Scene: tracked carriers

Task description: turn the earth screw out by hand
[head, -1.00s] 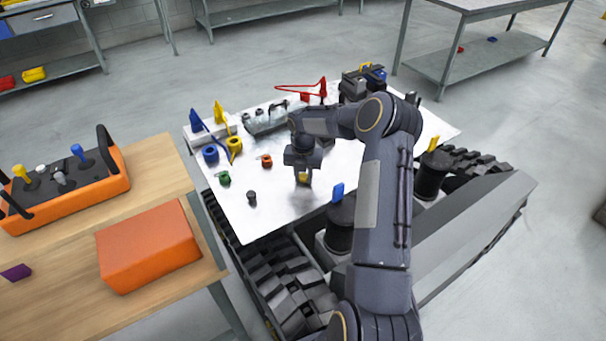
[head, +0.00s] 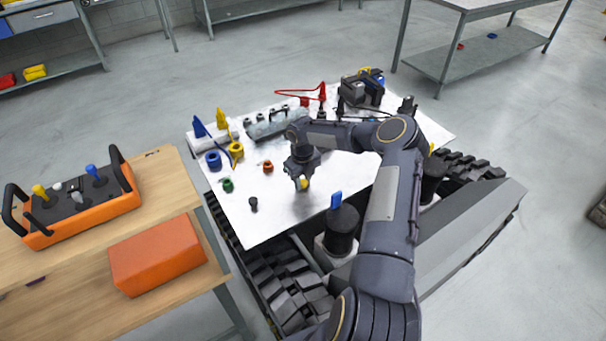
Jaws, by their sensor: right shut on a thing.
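The earth screw, a small yellow knob (head: 304,184), stands on the pale top plate of the tracked carrier (head: 276,216). My right gripper (head: 303,182) reaches down over it from above, with its fingers shut around the knob. The fingers and wrist hide most of the screw, so its thread and seat do not show. I cannot tell whether it is raised from the plate. My left gripper is not in view.
On the plate, left of the gripper, are a black knob (head: 253,204), a green ring (head: 228,185) and an orange-red one (head: 268,166). A wooden bench (head: 168,182) holds an orange-and-black control box (head: 85,200).

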